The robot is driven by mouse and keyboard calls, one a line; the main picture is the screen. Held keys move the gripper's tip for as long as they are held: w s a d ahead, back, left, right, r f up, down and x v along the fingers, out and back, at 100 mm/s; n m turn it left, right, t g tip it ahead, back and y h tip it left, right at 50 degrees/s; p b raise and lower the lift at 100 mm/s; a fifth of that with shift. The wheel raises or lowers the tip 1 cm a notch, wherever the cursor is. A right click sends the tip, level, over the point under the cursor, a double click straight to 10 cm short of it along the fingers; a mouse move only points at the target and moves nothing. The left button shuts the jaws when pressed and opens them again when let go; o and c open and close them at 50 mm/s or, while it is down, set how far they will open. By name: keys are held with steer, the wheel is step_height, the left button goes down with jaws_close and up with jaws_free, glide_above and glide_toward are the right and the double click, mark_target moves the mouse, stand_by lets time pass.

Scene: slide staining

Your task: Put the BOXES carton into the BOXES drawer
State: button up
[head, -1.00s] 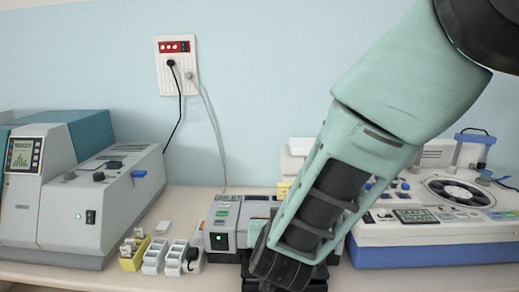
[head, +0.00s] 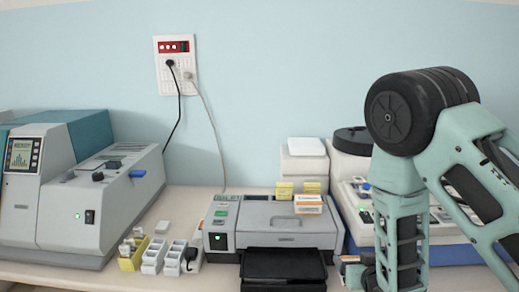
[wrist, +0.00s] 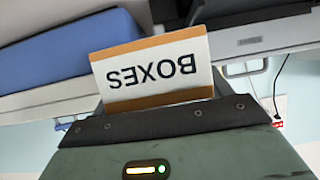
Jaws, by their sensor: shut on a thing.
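The BOXES carton (wrist: 155,68) is white with orange bands and black lettering. In the wrist view it appears upside down, right at the dark front edge of my gripper (wrist: 165,120). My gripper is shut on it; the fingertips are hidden. In the head view my arm reaches down at the right, and the gripper itself is out of sight below the frame. I see no drawer labelled BOXES in either view.
A grey printer (head: 270,218) with a black tray stands mid-bench, with a small orange-and-white box (head: 308,204) on top. A blue-based machine (head: 440,252) is behind my arm. Small racks (head: 155,255) and a large analyser (head: 90,195) stand left.

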steer(key=d+f, duration=0.1)
steer(key=d, duration=0.1)
steer(key=d+f, duration=0.2)
steer(key=d, duration=0.1)
steer(key=d+f, duration=0.2)
steer(key=d, duration=0.1)
steer(key=shift+w+f, duration=0.2)
steer(key=shift+w, duration=0.15)
steer(key=shift+a+r, duration=0.1)
steer(key=shift+a, duration=0.05)
steer(key=shift+r, duration=0.1)
